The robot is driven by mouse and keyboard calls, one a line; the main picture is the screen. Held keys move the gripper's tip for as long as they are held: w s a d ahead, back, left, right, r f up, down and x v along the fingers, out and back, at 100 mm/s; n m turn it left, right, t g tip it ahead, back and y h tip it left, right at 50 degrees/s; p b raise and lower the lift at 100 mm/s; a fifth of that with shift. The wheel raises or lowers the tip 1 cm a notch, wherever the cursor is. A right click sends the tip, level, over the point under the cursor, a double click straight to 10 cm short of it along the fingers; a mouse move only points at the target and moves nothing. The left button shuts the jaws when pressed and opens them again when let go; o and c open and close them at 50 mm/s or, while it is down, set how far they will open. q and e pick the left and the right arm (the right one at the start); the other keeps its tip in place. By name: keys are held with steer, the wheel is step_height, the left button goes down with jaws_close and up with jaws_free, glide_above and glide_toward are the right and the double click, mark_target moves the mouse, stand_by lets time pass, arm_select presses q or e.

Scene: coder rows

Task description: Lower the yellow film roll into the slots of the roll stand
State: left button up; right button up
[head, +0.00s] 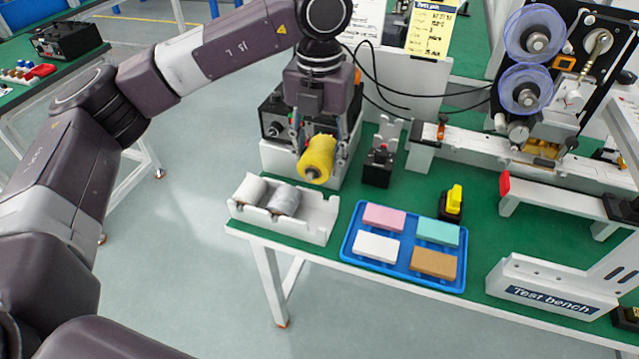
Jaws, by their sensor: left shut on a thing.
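The yellow film roll (319,154) is held between the fingers of my left gripper (322,142), which is shut on it. A dark core end shows at the near end of the roll. The roll hangs above the bench, behind and a little right of the white roll stand (309,233), apart from it. The stand sits at the bench's front left edge. A white roll (250,189) and a grey roll (284,200) lie in it, and its right part looks empty. My right gripper is not in view.
A black device (273,122) stands behind the gripper, and a small black block with grey uprights (377,168) is close to its right. A blue tray (352,250) with coloured blocks lies right of the stand. A yellow-black item (453,200) stands beyond the tray. Cables hang behind.

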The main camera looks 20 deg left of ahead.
mark_target(320, 146)
arm_select(q)
step_height(320, 146, up, 4)
steer(key=shift+r+p, duration=1.7)
steer(key=shift+r, duration=0.7)
steer(key=shift+f, duration=0.1)
